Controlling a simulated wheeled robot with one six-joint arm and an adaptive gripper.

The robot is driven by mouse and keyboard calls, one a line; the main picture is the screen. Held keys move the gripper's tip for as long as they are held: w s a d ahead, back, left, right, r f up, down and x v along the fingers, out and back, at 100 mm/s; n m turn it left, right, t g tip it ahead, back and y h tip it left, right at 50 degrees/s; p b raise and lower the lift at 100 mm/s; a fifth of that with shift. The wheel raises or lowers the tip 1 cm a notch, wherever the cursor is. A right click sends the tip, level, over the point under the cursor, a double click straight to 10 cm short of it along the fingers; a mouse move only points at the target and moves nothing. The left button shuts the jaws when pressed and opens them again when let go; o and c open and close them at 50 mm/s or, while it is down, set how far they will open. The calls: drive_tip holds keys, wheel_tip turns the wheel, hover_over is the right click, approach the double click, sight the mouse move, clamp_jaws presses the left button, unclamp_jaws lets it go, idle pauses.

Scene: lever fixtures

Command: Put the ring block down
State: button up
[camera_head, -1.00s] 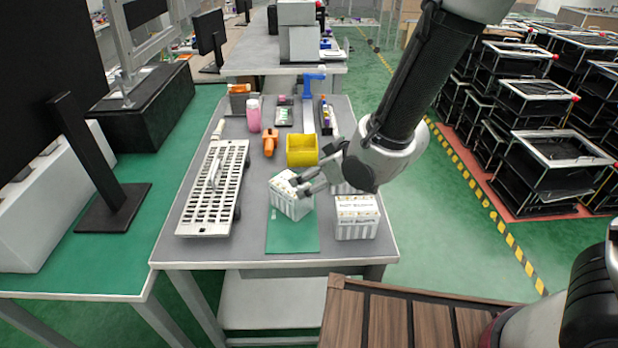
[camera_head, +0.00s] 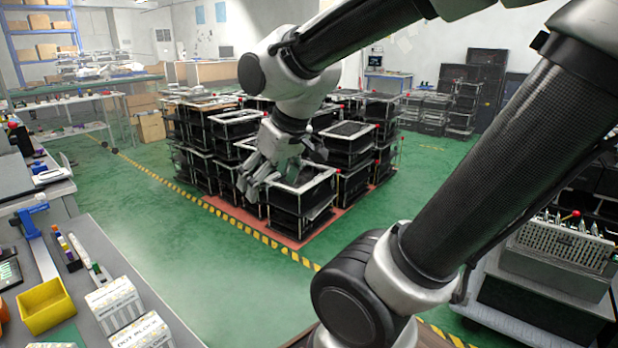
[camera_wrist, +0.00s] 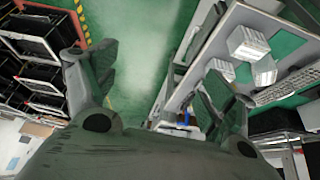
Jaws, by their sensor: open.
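My gripper (camera_head: 258,182) is open and empty, off to the right of the worktable; its two fingers stand apart in the wrist view (camera_wrist: 157,72). The wrist view shows three white blocks on the table. The one nearest the white slotted rack (camera_wrist: 264,70) appears to be the block on the green mat. The other two (camera_wrist: 247,43) (camera_wrist: 222,68) stand beside it. Two of the blocks (camera_head: 112,300) (camera_head: 140,334) show at the bottom left of the head view, and only the top edge of a third is in view. I cannot read which label says ring.
A yellow bin (camera_head: 46,304) and a blue fixture (camera_head: 30,222) are on the grey table. Stacked black crates (camera_head: 300,190) stand beyond a yellow-black floor stripe (camera_head: 225,215). Green floor between table and crates is clear.

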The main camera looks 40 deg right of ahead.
drive_tip(key=s+d+r+m+g+h, duration=0.1)
drive_tip(key=s+d+r+m, duration=0.1)
drive_tip(key=s+d, duration=0.3)
drive_tip(key=s, duration=0.3)
drive_tip(key=shift+s+d, duration=0.2)
drive_tip(key=shift+s, duration=0.05)
idle(0.9)
